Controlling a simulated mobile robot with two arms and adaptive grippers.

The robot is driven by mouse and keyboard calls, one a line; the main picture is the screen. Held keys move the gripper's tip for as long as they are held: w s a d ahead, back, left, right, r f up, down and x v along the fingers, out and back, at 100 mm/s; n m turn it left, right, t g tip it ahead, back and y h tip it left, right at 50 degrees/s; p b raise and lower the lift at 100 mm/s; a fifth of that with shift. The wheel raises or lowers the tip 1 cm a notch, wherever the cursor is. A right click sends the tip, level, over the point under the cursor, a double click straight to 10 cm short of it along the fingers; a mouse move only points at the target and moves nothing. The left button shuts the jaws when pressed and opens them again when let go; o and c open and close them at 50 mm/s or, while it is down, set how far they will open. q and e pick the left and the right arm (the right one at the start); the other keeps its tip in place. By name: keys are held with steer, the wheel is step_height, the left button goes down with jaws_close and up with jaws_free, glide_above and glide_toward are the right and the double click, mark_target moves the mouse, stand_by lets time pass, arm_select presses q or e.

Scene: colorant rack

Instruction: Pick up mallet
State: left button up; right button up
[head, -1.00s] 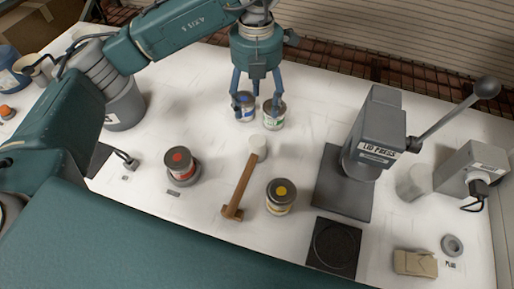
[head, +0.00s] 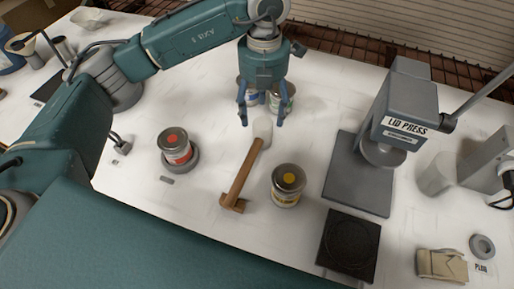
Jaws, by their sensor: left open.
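The mallet (head: 243,176) lies on the white table in the head view. Its brown wooden handle slants from a wooden end piece at the lower left up to a pale, rounded end at the upper right. My left gripper (head: 262,122) is open and points down, with its fingers just above and around the line of the pale end. Nothing shows between its fingers except the view of the table and cans behind. I cannot tell the exact height of the fingertips. My right gripper is not in view.
A yellow-dotted can (head: 287,185) stands right of the mallet, and a red-dotted can (head: 175,147) stands left. Two cans, blue (head: 251,97) and green (head: 288,98), stand behind my left gripper. The lid press (head: 398,120) and a black pad (head: 348,246) are at right.

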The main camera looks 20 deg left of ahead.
mark_target(262, 123)
arm_select(q)
step_height(262, 123, down, 4)
steer(key=shift+f+p, duration=0.1)
steer(key=shift+p, duration=0.5)
steer(key=shift+f+p, duration=0.25)
steer(key=shift+p, duration=0.05)
step_height(262, 123, down, 4)
steer(key=shift+f+p, duration=0.2)
steer(key=shift+p, duration=0.95)
steer(key=shift+w+f, duration=0.1)
steer(key=shift+f, duration=0.05)
steer(key=shift+d, duration=0.1)
steer(key=c, duration=1.4)
steer(key=shift+r+b, duration=2.6)
steer(key=shift+r, duration=7.5)
